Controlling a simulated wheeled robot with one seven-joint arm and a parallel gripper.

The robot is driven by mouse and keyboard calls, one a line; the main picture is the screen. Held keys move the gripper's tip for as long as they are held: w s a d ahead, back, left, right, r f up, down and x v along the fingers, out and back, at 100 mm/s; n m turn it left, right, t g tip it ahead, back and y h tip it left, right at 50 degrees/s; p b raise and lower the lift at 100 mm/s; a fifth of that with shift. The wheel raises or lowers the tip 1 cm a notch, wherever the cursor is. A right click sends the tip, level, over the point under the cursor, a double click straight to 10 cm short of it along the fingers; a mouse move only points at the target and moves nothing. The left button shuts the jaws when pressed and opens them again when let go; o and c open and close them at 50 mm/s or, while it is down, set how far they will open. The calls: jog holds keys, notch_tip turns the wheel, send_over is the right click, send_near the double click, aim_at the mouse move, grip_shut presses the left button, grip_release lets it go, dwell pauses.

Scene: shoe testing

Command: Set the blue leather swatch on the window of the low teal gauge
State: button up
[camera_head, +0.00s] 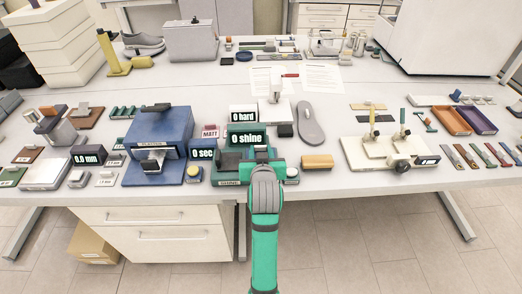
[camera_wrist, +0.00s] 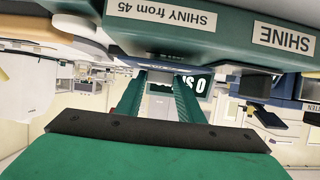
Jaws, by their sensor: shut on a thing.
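The low teal gauge (camera_head: 228,174) stands at the table's front edge, behind my wrist. Its display (camera_head: 246,138) reads "0 shine". In the wrist view its teal body (camera_wrist: 235,38) fills the top, upside down, with labels "SHINE" and "SHINY from 45". My gripper (camera_wrist: 160,75) is right at the gauge, its two teal fingers closed on a thin dark piece, the blue leather swatch, mostly hidden. In the head view my wrist covers the fingertips, the swatch and part of the gauge. The window is not clearly visible, and I cannot tell whether the swatch touches it.
A large blue instrument (camera_head: 158,142) stands left of the gauge, with a yellow-topped button box (camera_head: 194,174) between. A tan block (camera_head: 317,161) and a grey insole (camera_head: 310,122) lie to the right. A white-based fixture (camera_head: 385,152) stands farther right.

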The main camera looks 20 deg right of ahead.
jog(key=shift+f, duration=0.65)
jog(key=o, duration=1.1)
jog(key=v, duration=1)
jog(key=shift+s+a, duration=0.2)
jog(key=shift+s, duration=0.2)
